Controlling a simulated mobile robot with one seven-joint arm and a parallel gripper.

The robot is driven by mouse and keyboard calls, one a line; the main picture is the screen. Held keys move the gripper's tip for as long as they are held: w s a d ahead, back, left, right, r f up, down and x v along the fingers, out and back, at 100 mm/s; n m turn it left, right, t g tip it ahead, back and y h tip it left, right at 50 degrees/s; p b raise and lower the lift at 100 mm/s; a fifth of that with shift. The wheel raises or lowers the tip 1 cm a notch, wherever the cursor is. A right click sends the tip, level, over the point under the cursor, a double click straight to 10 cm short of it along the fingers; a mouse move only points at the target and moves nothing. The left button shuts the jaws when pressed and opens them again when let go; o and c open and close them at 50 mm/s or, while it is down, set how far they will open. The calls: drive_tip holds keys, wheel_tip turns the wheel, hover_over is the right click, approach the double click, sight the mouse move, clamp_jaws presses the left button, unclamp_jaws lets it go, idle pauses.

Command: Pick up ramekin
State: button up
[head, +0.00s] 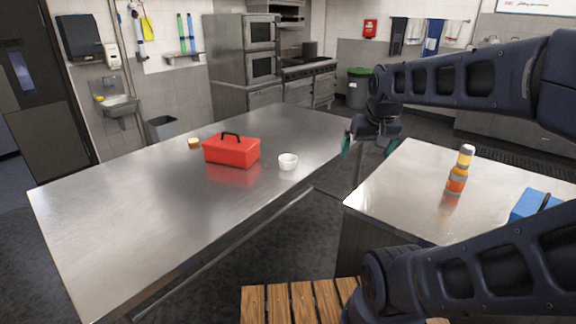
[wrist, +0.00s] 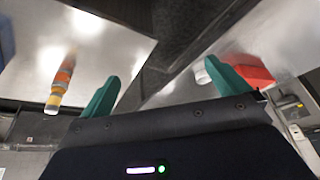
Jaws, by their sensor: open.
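The ramekin (head: 288,162) is a small white cup on the long steel table (head: 120,215), near its right edge. In the wrist view the ramekin (wrist: 203,72) shows beside the right fingertip, partly hidden by it. My gripper (head: 368,147) is open and empty, with teal fingers spread, between the two steel tables and to the right of the ramekin. In the wrist view its fingers (wrist: 160,85) are wide apart over a dark gap between tables.
A red toolbox (head: 231,151) stands just left of the ramekin, with a small yellow-brown item (head: 194,143) behind it. The right-hand table (head: 400,185) holds an orange bottle (head: 457,178) and a blue box (head: 530,205). The left table's near part is clear. A wooden slatted surface (head: 290,303) is at the bottom.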

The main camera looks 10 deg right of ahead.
drive_tip(key=w+a+f+m, duration=0.1)
drive_tip(key=w+a+m, duration=0.15)
drive_tip(key=w, duration=1.05)
drive_tip(key=w+a+f+m, duration=0.1)
drive_tip(key=w+a+f, duration=0.15)
drive_tip(key=w, duration=0.95)
drive_tip(key=m+h, duration=0.1)
drive_tip(key=h, duration=0.1)
approach(288, 159)
drive_tip(key=s+r, duration=0.4)
drive_tip(key=shift+w+a+f+m+g, duration=0.15)
drive_tip(key=shift+a+f+m+g, duration=0.2)
drive_tip(key=shift+f, duration=0.35)
drive_tip(key=x, duration=1)
drive_tip(key=shift+w+d+f, duration=0.2)
drive_tip(key=shift+c, duration=0.4)
drive_tip(key=c, duration=1)
